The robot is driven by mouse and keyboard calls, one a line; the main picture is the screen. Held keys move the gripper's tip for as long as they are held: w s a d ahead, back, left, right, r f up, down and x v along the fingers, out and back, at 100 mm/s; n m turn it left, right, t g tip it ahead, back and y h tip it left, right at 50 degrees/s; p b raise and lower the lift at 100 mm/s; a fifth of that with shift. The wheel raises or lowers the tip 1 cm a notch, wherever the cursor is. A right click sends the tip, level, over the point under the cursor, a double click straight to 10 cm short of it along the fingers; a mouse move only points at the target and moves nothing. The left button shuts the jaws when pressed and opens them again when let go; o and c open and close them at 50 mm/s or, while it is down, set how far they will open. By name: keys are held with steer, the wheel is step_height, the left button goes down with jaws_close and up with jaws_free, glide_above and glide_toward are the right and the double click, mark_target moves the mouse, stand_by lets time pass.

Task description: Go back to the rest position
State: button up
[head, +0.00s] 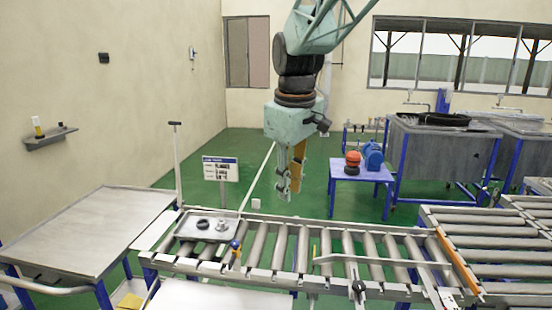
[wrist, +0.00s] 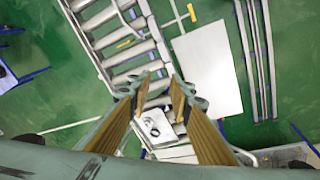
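My gripper (head: 289,188) hangs pointing down from my arm, high above the roller conveyor (head: 283,248) in the head view. In the wrist view my gripper (wrist: 160,92) has its two fingers apart with a gap between them. Nothing is held between the fingers. Below, a grey metal tray (head: 185,233) rests on the left end of the conveyor, with a dark ring (head: 203,224) and a small light part (head: 222,225) on it. The tray (wrist: 146,124) shows partly between the fingers in the wrist view.
A bare metal table (head: 90,230) stands at the left. A blue table (head: 360,172) behind carries an orange and black object (head: 353,162) and a blue machine (head: 373,156). Metal sinks (head: 440,150) stand at the back right. The air around my gripper is clear.

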steer(key=s+d+m+b, duration=0.15)
steer(key=s+d, duration=0.35)
steer(key=s, duration=0.5)
steer(key=s+d+r+m+t+b, duration=0.1)
steer(key=s+d+m, duration=0.3)
steer(key=s, duration=0.6)
steer(key=s+d+m+b, duration=0.1)
steer(key=s+d+m, duration=0.1)
steer(key=s+d, duration=0.6)
steer(key=s+f+m+b, duration=0.1)
steer(key=s+f, duration=0.4)
steer(key=s, duration=0.8)
steer(key=shift+s+d+m+t, duration=0.2)
steer(key=shift+s+m+t, duration=0.15)
steer(key=shift+m, duration=0.5)
steer(key=shift+o, duration=0.7)
steer(key=shift+r, duration=0.1)
